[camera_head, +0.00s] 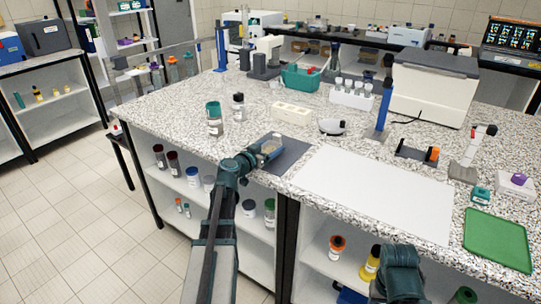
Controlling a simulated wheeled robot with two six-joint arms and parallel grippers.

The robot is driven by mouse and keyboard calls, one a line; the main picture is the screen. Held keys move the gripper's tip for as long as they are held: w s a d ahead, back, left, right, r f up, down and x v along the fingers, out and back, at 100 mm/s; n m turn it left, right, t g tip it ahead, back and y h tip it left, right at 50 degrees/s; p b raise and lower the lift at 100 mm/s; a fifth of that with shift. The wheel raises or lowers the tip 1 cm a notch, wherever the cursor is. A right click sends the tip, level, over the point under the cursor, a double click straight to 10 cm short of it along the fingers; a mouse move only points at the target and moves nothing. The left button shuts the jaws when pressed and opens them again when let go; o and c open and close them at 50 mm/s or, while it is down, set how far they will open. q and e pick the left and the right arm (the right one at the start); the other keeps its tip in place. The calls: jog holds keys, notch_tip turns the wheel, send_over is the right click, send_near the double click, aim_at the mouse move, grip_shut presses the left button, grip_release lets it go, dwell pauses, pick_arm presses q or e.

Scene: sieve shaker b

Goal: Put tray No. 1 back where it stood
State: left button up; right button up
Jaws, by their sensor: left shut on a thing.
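My left gripper (268,148) reaches in from the bottom and is shut on a small pale, yellowish thing (271,147) over the dark grey mat (292,153) at the front edge of the bench. The gripper hides part of this thing, and I cannot tell whether it touches the mat. No label reading No. 1 is legible, so I cannot tell if this is tray No. 1. A green tray (497,239) lies at the right front. Part of my right arm shows at the bottom; its gripper is not visible.
A white sheet (375,188) lies right of the mat. A teal-lidded jar (214,122) and a smaller bottle (238,108) stand left behind. A white block (291,113), a vial rack (350,97) and a blue post (384,112) stand farther back. The left bench top is mostly clear.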

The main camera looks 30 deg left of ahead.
pick_arm(q)
jog(key=shift+f, duration=0.6)
jog(key=shift+r, duration=0.15)
jog(key=o, duration=1.3)
